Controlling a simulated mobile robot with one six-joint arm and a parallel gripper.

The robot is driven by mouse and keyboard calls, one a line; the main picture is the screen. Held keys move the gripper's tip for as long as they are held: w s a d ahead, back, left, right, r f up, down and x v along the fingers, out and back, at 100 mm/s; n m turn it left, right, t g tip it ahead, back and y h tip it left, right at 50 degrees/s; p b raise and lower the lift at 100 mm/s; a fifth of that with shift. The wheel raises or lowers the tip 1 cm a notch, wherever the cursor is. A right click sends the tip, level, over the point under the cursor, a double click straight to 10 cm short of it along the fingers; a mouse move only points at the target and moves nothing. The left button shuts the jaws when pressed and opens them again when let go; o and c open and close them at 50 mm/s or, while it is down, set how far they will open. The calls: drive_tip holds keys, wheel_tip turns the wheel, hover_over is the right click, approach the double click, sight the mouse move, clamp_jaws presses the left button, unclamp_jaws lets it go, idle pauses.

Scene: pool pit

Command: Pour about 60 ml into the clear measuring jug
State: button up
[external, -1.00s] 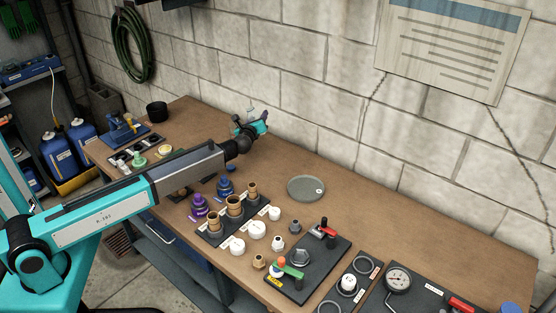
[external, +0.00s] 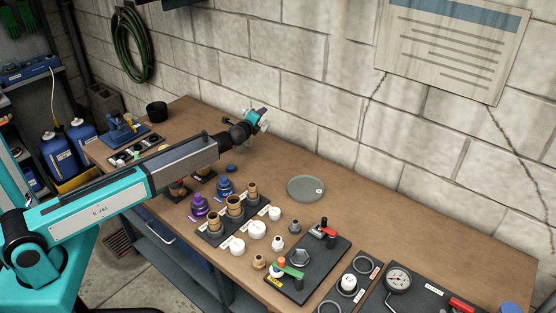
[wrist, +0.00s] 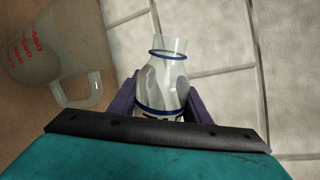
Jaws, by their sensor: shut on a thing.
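My gripper (external: 258,118) is over the far part of the bench, near the wall. In the wrist view its purple fingers (wrist: 160,92) are shut on a clear bottle (wrist: 168,68) with a blue ring round its neck. The bottle's open neck extends away from my wrist; its lower part is hidden by my gripper. I cannot tell the liquid level in it. The clear measuring jug (wrist: 35,62), with red markings and a handle, stands left of the bottle in the wrist view, apart from it.
A grey round dish (external: 306,188) lies on the bench right of my gripper. A black board with brown fittings (external: 234,207) and a valve board (external: 308,267) are nearer the front. A black cup (external: 157,111) stands at the back left. The block wall is close behind.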

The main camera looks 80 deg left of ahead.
drive_tip(key=shift+s+a+f+n+t+b, duration=0.15)
drive_tip(key=shift+f+n+t+b, duration=0.25)
drive_tip(key=shift+n, duration=0.6)
drive_tip(key=shift+s+h, duration=0.15)
drive_tip(key=shift+h, duration=0.15)
drive_tip(key=shift+r+n+t, duration=0.3)
drive_tip(key=shift+r+n, duration=0.15)
drive_tip(key=shift+n, duration=0.25)
drive_tip(key=shift+w+r, duration=0.1)
drive_tip(key=shift+w, duration=0.35)
drive_tip(key=shift+n+b, duration=0.6)
idle(1.4)
drive_tip(key=m, duration=0.1)
drive_tip(key=m+p, duration=0.1)
drive_tip(key=shift+w+d+f+m, duration=0.2)
drive_tip(key=shift+d+f+m, duration=0.1)
drive_tip(key=shift+f+m, duration=0.1)
